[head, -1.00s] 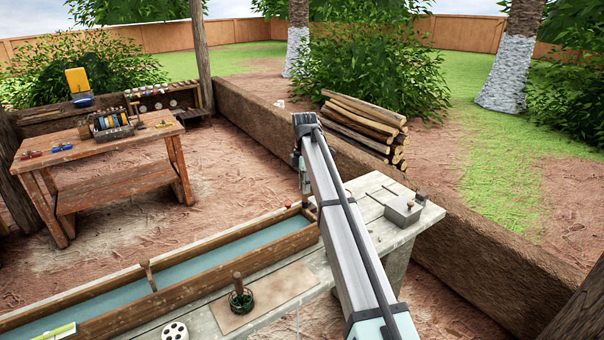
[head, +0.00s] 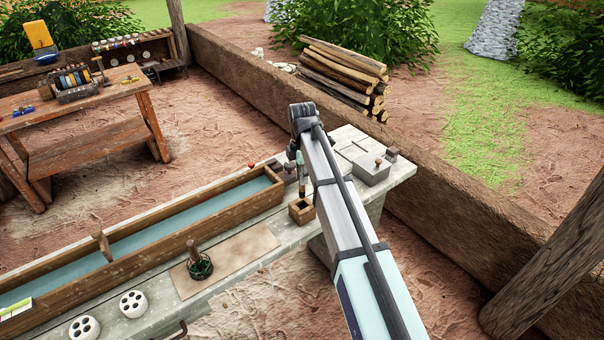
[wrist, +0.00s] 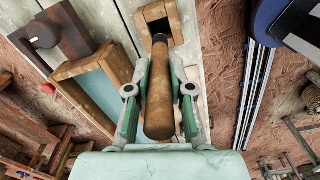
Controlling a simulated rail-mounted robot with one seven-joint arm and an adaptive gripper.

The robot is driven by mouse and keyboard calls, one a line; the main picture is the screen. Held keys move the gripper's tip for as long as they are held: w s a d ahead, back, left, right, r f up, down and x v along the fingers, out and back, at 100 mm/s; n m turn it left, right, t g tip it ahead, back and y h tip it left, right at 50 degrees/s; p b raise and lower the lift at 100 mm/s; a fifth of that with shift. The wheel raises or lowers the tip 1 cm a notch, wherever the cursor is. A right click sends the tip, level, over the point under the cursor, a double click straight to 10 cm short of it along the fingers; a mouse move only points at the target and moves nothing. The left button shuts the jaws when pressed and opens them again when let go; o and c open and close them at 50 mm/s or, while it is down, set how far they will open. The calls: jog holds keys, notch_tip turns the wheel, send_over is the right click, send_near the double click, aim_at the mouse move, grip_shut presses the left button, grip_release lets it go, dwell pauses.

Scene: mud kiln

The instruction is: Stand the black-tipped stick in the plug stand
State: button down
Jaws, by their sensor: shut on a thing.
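My gripper (wrist: 160,88) is shut on a brown wooden stick (wrist: 161,105) in the wrist view. The stick runs between the green fingers, its thick end near the camera and its far end at the top. A small square wooden box with an open top, seemingly the plug stand (wrist: 146,14), lies at the stick's far end. I cannot tell whether the stick's end is in or above it. In the head view the box (head: 301,211) stands on the bench, just below my gripper (head: 301,174); the stick is small and partly hidden there.
A long wooden trough (head: 190,245) is left of the box. A grey lidded box (head: 371,171) stands to the right. White holed discs (head: 133,304) lie at the front.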

aim_at(302, 194)
jog(key=shift+f+b, duration=1.65)
jog(key=shift+f, duration=2.8)
jog(key=c, duration=1)
grip_release()
jog(key=shift+o, duration=0.2)
notch_tip(302, 194, up, 12)
